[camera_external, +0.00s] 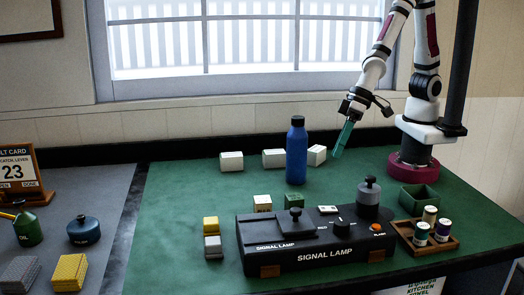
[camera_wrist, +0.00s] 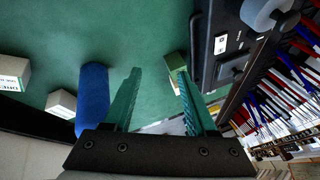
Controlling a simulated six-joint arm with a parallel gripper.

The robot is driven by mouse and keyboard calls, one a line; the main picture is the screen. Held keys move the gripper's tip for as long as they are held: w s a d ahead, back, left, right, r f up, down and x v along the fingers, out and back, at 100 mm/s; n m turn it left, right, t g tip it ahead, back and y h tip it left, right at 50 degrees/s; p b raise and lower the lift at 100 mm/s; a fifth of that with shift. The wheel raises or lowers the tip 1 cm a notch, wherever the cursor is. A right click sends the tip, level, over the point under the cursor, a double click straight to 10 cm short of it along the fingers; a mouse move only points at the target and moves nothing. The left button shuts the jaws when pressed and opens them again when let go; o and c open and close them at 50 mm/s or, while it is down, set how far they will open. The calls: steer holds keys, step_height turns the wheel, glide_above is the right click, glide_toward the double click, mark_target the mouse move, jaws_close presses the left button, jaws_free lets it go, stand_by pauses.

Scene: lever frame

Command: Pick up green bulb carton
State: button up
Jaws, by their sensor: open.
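The green bulb carton (camera_external: 295,202) is a small dark green box standing on the green mat just behind the black signal lamp box. In the wrist view the green carton (camera_wrist: 175,64) shows beyond the tip of the right-hand finger, partly covered by it. My gripper (camera_external: 338,154) has teal fingers and hangs above the mat, behind and to the right of the carton. In the wrist view my gripper (camera_wrist: 159,72) is open, with nothing between its fingers.
A tall blue bottle (camera_external: 296,152) stands between the white cartons (camera_external: 273,158) and the green carton. The signal lamp box (camera_external: 315,240) lies in front. A cream carton (camera_external: 262,203) is left of the green one. A green bin (camera_external: 419,198) and wooden tray (camera_external: 445,245) are at right.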

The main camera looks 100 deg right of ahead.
mark_target(296, 201)
steer(key=w+a+f+t, duration=0.1)
steer(key=f, duration=0.1)
steer(key=w+f+t+h, duration=0.1)
steer(key=w+f, duration=0.1)
steer(key=w+a+f+t, duration=0.1)
steer(key=w+f, duration=0.1)
steer(key=shift+w+a+f+n+t+h, duration=0.2)
steer(key=shift+a+f+n+t+h, duration=0.1)
steer(key=shift+n+t, duration=0.1)
steer(key=f+n+t, duration=0.1)
steer(key=a+f+n+t, duration=0.1)
steer(key=t, duration=0.1)
steer(key=shift+w+a+f, duration=0.1)
steer(key=shift+w+a, duration=0.05)
steer(key=shift+w, duration=0.2)
steer(key=shift+s+a+f+n+t, duration=0.2)
steer(key=shift+a+n+t, duration=0.25)
steer(key=shift+n+t, duration=0.4)
steer(key=x, duration=0.7)
steer(key=shift+w, duration=0.2)
jaws_close()
